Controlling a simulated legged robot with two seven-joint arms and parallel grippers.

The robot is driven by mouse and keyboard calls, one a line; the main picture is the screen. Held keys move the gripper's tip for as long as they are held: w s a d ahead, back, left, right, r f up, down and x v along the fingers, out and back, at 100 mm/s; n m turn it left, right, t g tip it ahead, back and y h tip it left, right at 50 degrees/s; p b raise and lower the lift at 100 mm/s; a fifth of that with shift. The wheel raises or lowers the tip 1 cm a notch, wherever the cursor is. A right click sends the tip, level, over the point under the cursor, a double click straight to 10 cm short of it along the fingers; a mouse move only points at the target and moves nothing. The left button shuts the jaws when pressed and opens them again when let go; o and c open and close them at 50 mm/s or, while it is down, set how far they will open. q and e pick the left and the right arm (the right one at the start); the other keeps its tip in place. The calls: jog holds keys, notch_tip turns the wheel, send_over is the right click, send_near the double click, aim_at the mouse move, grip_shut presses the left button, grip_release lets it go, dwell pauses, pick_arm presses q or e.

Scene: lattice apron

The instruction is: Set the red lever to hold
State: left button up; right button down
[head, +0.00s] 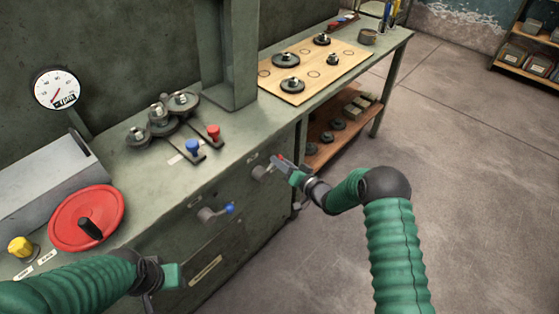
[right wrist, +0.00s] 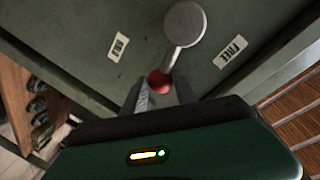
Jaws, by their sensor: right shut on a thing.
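The red lever (head: 263,172) is on the front panel of the green machine, with a round grey hub and a red ball end. In the right wrist view the lever (right wrist: 184,24) runs from its hub down to the red ball (right wrist: 159,83). My right gripper (head: 284,163) is shut on that ball; its fingers (right wrist: 159,92) lie on both sides of it. A label reading HOLD (right wrist: 119,47) is left of the hub and one reading FREE (right wrist: 230,51) is right of it. My left gripper (head: 163,277) hangs at the lower left, apart from the lever; its fingers do not show clearly.
Red (head: 213,132) and blue (head: 192,146) knobs stand on the bench top. A red handwheel (head: 85,213) is at the left. The floor (head: 470,180) at the right is clear.

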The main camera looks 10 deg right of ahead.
jog(key=shift+d+f+m+g+y+b, duration=0.1)
jog(key=shift+f+m+g+y+b, duration=0.2)
jog(key=shift+f+m, duration=1.05)
jog(key=shift+d+f+m+g+y+b, duration=0.1)
jog(key=shift+f+m+g+b, duration=0.3)
jog(key=shift+f+m, duration=0.9)
jog(key=shift+r+m, duration=0.25)
jog(key=shift+m, duration=0.1)
jog(key=c, duration=1)
grip_release()
jog(key=shift+f, duration=0.1)
jog(key=p+v, duration=0.3)
jog(key=v, duration=1.3)
jog(key=shift+s+d+p, duration=0.2)
jog(key=shift+s+p, duration=0.15)
jog(key=shift+p, duration=0.05)
